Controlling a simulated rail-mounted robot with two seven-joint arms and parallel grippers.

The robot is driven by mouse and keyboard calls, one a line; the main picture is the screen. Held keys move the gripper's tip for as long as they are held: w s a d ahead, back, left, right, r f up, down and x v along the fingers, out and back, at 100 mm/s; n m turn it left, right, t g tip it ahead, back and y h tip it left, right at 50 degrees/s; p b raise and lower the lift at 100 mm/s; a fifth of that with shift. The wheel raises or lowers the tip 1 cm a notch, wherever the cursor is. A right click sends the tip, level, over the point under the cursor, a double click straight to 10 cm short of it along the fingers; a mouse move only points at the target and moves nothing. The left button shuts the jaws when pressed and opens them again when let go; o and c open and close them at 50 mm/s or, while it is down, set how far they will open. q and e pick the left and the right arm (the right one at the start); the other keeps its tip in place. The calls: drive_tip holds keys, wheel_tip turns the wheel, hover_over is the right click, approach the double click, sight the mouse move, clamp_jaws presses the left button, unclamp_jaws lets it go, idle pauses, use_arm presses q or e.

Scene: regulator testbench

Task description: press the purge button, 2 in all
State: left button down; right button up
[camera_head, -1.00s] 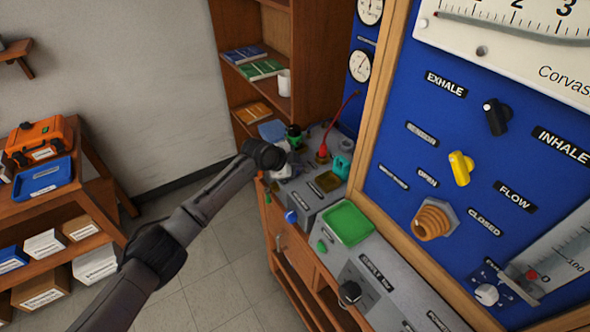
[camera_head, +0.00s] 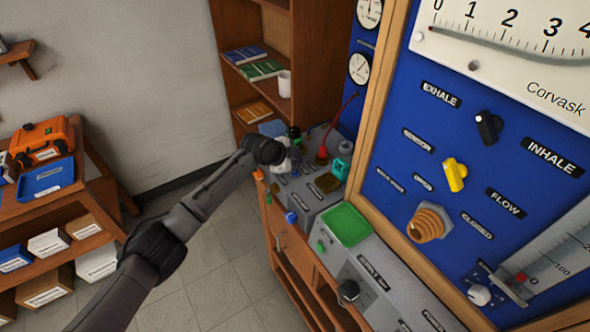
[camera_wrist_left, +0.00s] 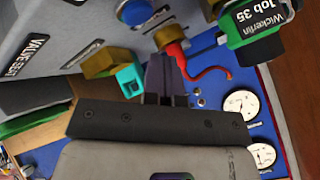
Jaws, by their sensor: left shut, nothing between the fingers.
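My left gripper shows in the left wrist view (camera_wrist_left: 166,72), with its dark fingers shut and empty. They point toward a brass fitting with a red curved lever (camera_wrist_left: 185,62); I cannot tell whether they touch it. In the head view my left arm reaches over the grey bench unit, and its wrist hides the fingers. The red lever (camera_head: 323,153) stands just right of the wrist. I cannot identify the purge button for sure, as most small labels are unreadable. A blue round knob (camera_wrist_left: 136,11) is near the top of the wrist view. My right gripper is not in view.
A teal block (camera_head: 341,169) sits beside the lever. A black and green part tagged "Wickerlin Job 35" (camera_wrist_left: 255,30) is close to the fingers. A green tray (camera_head: 347,224) lies nearer. The blue panel (camera_head: 400,205) with knobs rises at the right.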

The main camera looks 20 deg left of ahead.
use_arm(q)
drive_tip(key=shift+r+p, duration=1.05)
drive_tip(key=shift+r, duration=0.7)
